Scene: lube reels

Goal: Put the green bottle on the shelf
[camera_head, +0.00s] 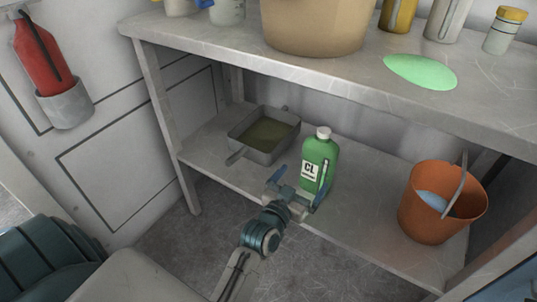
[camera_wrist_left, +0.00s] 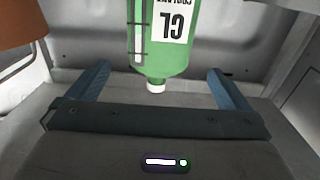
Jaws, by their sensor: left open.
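The green bottle (camera_head: 327,152) stands upright on the lower shelf (camera_head: 216,150) of the bench, with a white cap and a white "CL" label. My left gripper (camera_head: 302,170) is open at the bottle's front, with its blue fingers spread toward either side of it. In the left wrist view, the bottle (camera_wrist_left: 178,57) appears upside down, between and beyond the two fingers, and I cannot tell whether either touches it. The bench's upper shelf (camera_head: 345,86) has a green puddle (camera_head: 420,71) on it. My right gripper is not in view.
A grey metal pan (camera_head: 241,142) with dark liquid sits left of the bottle on the lower shelf. An orange bucket (camera_head: 420,209) stands to the right. A large tan tub (camera_head: 315,30), cans and jars occupy the top.

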